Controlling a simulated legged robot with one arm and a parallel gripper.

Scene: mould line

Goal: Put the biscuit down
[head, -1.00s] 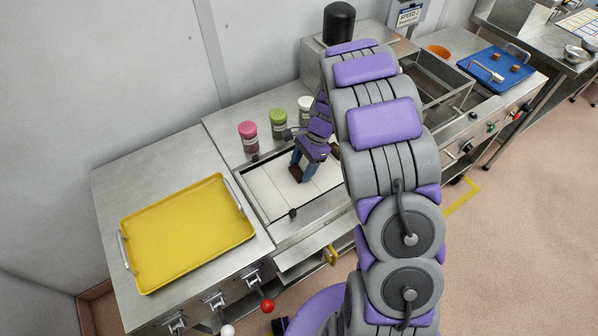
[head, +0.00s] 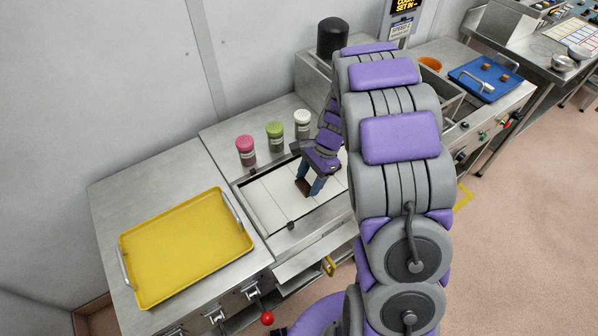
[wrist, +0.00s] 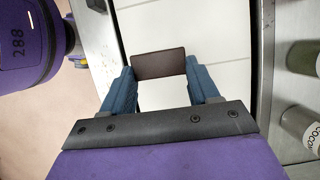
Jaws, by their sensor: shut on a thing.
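My gripper (head: 312,184) is shut on a dark brown rectangular biscuit (wrist: 160,64). The biscuit also shows in the head view (head: 303,188), at the low end of the blue fingers. It is over the white belt (head: 268,208), which has thin dark cross lines and a metal surround. In the wrist view the biscuit sits between the two fingertips, with white belt (wrist: 215,30) around it. I cannot tell whether the biscuit touches the belt or hangs just above it.
Pink-, green- and white-capped shakers (head: 246,150) (head: 275,137) (head: 302,124) stand behind the belt. An empty yellow tray (head: 185,248) lies to the left. A blue tray (head: 485,77) with brown pieces and an orange bowl (head: 431,64) are at the far right.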

